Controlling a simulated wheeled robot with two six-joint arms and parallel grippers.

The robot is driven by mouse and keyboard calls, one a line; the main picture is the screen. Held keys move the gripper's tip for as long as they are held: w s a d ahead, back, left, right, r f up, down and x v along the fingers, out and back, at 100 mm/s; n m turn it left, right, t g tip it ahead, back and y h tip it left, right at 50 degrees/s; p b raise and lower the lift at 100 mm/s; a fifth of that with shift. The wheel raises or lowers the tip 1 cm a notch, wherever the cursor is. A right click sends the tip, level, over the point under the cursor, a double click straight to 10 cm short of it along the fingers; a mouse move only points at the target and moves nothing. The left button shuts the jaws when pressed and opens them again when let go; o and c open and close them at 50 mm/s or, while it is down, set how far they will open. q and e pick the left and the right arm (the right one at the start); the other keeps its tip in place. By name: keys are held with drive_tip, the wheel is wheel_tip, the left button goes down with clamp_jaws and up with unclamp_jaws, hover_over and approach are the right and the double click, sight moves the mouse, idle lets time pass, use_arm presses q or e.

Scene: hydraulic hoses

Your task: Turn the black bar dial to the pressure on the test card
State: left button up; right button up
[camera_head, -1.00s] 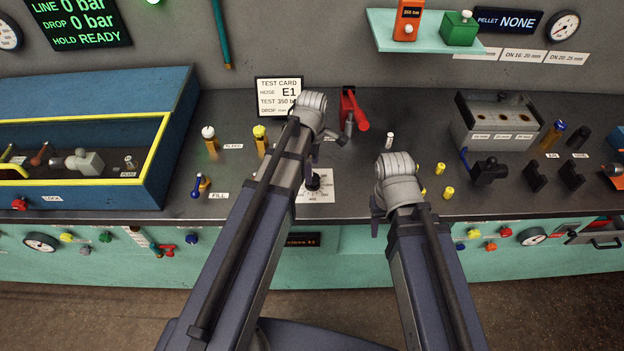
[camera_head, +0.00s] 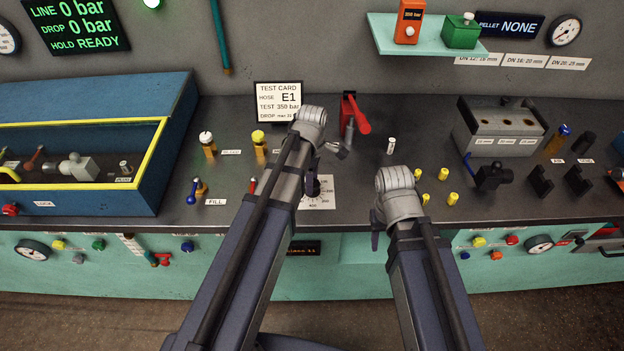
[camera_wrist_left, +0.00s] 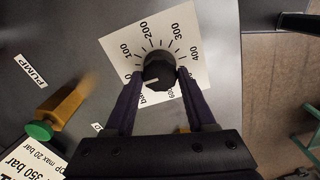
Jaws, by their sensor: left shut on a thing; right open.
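The black bar dial (camera_wrist_left: 160,72) stands on a white scale plate (camera_wrist_left: 180,35) marked 100 to 600. My left gripper (camera_wrist_left: 162,80) is shut on the dial, one finger on each side. In the head view the left arm partly covers the dial (camera_head: 313,187). The test card (camera_head: 278,101) reads hose E1, test 350 bar, drop max 20 bar. My right gripper (camera_head: 376,241) is open, mostly hidden under its wrist, apart from the dial.
A red lever (camera_head: 355,113) stands behind the dial. Yellow plugs (camera_head: 428,199) lie right of it. The line display (camera_head: 73,26) reads 0 bar.

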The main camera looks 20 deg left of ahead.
use_arm(q)
clamp_jaws()
drive_tip(key=shift+m, duration=0.3)
